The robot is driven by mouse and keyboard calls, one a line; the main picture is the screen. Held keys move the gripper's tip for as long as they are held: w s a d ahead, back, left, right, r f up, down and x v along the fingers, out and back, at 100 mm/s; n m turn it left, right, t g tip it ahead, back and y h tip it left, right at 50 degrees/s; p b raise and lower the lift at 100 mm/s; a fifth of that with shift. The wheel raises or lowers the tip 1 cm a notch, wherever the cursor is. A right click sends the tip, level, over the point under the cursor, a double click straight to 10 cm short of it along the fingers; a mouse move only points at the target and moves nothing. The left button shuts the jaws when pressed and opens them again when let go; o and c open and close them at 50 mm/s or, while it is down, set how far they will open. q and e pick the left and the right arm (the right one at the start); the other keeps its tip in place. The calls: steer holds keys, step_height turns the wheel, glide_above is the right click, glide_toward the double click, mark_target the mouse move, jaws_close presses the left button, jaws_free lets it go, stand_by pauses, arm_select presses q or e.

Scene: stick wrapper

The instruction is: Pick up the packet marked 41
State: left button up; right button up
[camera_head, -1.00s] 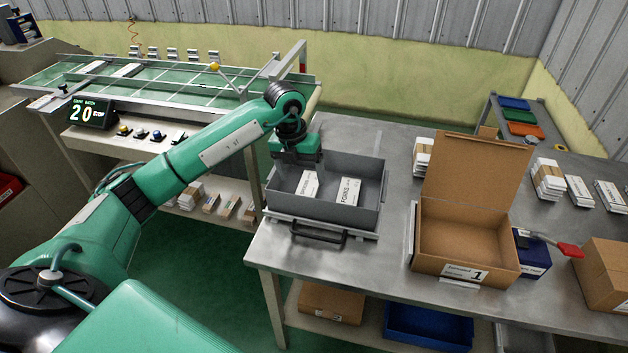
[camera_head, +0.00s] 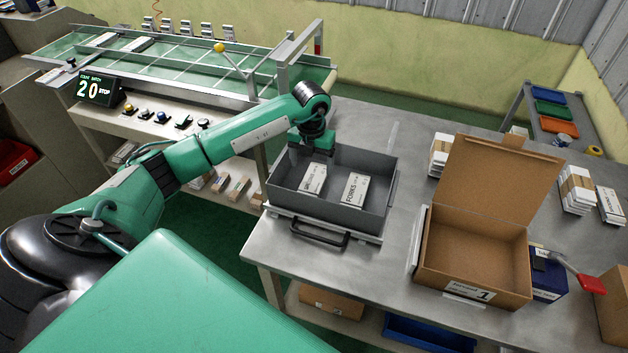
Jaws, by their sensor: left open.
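Two white packets lie in a grey tray (camera_head: 383,207) at the left end of the metal table. The left packet (camera_head: 313,179) has small dark print. The right packet (camera_head: 355,189) reads "FORKS". I cannot read a number 41 on either one. My left gripper (camera_head: 306,158) hangs over the back left part of the tray, behind and above the left packet. It is open and apart from both packets. Its fingers are small and partly blend with the tray. My right gripper is not in view.
An open cardboard box (camera_head: 472,250) marked 1 stands right of the tray, lid up. White packet stacks (camera_head: 440,155) stand behind it, others (camera_head: 577,190) at right. A blue box with a red-handled tool (camera_head: 588,284) is beside it. A conveyor (camera_head: 180,65) runs behind my left arm.

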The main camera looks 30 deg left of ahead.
mark_target(313, 180)
arm_select(q)
steer(key=shift+s+d+f+p, duration=0.15)
steer(key=shift+f+p, duration=0.15)
steer(key=shift+f, duration=0.3)
steer(key=f, duration=0.2)
steer(key=f+p, duration=0.1)
steer(key=shift+d+f, duration=0.3)
steer(key=shift+f, duration=0.35)
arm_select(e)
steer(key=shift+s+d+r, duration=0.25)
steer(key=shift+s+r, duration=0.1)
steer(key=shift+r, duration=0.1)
arm_select(q)
steer(key=c, duration=1.1)
